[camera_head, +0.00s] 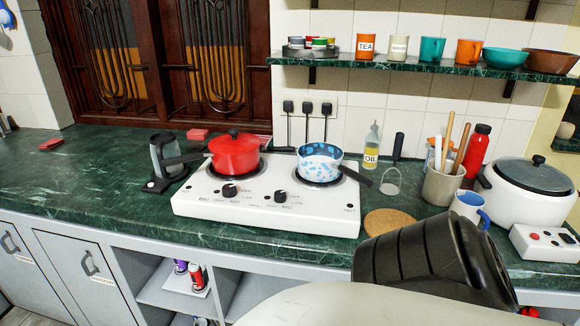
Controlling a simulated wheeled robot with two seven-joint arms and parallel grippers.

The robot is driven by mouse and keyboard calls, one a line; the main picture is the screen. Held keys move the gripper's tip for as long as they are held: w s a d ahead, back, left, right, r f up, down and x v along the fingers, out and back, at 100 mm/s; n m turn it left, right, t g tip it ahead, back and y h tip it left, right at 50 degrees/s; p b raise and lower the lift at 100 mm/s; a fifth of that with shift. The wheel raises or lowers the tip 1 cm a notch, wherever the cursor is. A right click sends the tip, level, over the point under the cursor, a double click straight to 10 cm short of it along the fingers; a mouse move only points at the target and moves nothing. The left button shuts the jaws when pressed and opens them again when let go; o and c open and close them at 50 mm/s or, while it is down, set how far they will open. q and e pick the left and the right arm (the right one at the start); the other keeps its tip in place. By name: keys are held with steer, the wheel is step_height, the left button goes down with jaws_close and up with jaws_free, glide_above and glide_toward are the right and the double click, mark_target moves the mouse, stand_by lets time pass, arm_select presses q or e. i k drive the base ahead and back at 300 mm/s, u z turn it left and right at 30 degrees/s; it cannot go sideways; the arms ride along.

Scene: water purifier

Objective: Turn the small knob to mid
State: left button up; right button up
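A white two-burner hob (190,200) sits on the green marble counter. Its sloping front has two black knobs, a left knob (229,191) below the red pot (235,154) and a right knob (280,196) below the blue and white pan (320,160). Small dark labels surround each knob. I cannot read the knobs' exact settings, nor tell which one is the small knob. Neither gripper shows any fingers in view. A black ribbed part and a pale part of my own body fill the lower right, in front of the counter edge.
Pan handles stick out left and right over the hob. A grey-black appliance (165,158) stands left of it.

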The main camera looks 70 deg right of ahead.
mark_target(280, 197)
steer(key=z, duration=1.95)
